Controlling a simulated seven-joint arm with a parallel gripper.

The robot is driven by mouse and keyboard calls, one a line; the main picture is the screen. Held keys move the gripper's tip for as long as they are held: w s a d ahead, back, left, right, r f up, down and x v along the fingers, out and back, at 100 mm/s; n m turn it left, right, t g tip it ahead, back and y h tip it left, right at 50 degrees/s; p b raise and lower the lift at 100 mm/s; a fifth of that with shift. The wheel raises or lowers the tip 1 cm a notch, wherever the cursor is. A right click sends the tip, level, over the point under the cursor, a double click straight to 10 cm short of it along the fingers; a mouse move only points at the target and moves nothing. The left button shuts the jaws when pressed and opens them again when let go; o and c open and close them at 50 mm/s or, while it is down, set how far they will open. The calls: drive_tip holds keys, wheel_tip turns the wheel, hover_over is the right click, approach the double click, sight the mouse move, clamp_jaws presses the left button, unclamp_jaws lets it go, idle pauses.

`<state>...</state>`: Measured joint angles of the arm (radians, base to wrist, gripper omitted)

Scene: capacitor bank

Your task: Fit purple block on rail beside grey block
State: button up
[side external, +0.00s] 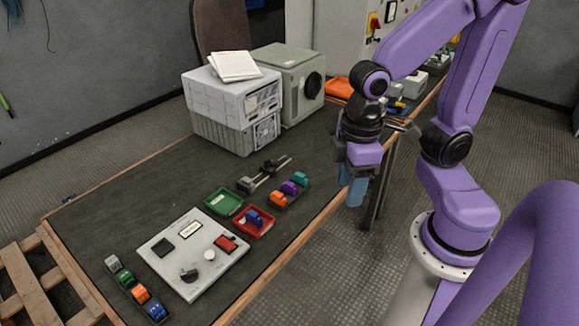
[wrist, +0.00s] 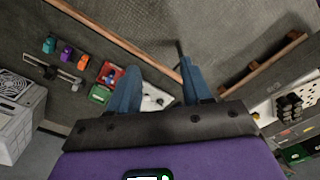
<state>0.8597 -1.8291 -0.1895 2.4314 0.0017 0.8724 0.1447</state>
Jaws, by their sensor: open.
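The purple block (side external: 290,187) stands between an orange block (side external: 278,199) and a teal block (side external: 300,178) in a short row on the table. It also shows in the wrist view (wrist: 66,54). Left of this row, a thin metal rail (side external: 282,164) carries a grey block (side external: 245,185) at its near end and a dark piece (side external: 269,167) further along. Another grey block (side external: 113,263) heads the row at the front left. My gripper (side external: 354,190) is open and empty, with blue fingers pointing down, right of the blocks and past the table edge.
A green tray (side external: 224,202) and a red tray (side external: 253,222) holding a blue block lie near the row. A white panel (side external: 190,275) lies in front. Grey equipment boxes (side external: 235,105) stand behind the rail. A raised wooden edge (side external: 270,268) borders the table.

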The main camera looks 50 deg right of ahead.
drive_tip(key=w+f+m, duration=0.3)
drive_tip(key=w+m, duration=0.5)
drive_tip(key=w, duration=0.4)
drive_tip(key=m, duration=1.9)
approach(289, 183)
drive_tip(key=shift+a+f, duration=0.2)
drive_tip(key=shift+f, duration=3.7)
drive_tip(key=c, duration=0.8)
drive_tip(key=shift+o, duration=0.2)
drive_tip(key=shift+r, duration=3.5)
